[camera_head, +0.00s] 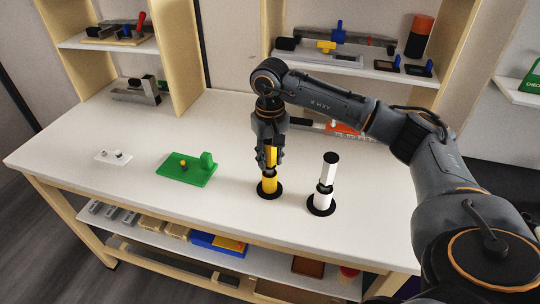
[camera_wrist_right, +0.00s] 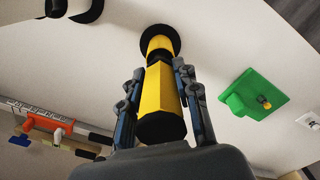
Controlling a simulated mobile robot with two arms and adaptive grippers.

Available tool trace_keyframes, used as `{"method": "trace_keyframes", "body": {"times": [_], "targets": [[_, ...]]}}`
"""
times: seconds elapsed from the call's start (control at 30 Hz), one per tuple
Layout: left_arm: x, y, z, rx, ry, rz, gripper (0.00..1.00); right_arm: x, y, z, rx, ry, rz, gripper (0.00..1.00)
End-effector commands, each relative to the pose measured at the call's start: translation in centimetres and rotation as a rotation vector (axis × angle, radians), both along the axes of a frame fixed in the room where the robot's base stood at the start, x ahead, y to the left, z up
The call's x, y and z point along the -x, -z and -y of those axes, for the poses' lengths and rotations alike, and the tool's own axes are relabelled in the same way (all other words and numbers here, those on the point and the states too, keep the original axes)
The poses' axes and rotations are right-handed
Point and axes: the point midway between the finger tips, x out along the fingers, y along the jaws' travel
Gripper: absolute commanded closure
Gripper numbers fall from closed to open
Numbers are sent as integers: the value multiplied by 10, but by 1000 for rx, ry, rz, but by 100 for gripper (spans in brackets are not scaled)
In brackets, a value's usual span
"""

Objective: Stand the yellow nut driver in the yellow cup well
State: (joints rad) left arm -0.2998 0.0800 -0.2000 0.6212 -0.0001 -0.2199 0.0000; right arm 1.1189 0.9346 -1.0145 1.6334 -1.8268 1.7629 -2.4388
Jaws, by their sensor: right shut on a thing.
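My right gripper (camera_head: 271,156) points straight down and is shut on the upright yellow nut driver (camera_head: 271,154). The driver also shows in the right wrist view (camera_wrist_right: 161,95), with a yellow handle and a black end between the fingers. Below it is the yellow cup well (camera_head: 269,185) on a round black base, seen at the top of the wrist view (camera_wrist_right: 161,44). The driver lines up with the well, and its lower end appears to be in it. The fingers hide part of the driver. My left gripper is not in view.
A white driver (camera_head: 329,167) stands in a white well (camera_head: 322,197) on a black base just to the right. A green plate (camera_head: 187,170) lies to the left, with a small white plate (camera_head: 114,157) farther left. An orange-handled tool (camera_head: 342,128) lies behind my arm.

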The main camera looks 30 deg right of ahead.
Motion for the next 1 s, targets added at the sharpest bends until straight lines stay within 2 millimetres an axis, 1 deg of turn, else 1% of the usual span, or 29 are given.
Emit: {"method": "trace_keyframes", "body": {"times": [0.03, 0.47, 1.0], "targets": [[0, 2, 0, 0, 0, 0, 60, 0, 2, 0, 0, 0, 1, 99], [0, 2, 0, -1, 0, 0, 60, 0, 2, 0, 0, 0, 1, 99], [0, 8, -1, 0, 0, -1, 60, 0, 7, 0, 0, 0, 1, 99]]}}
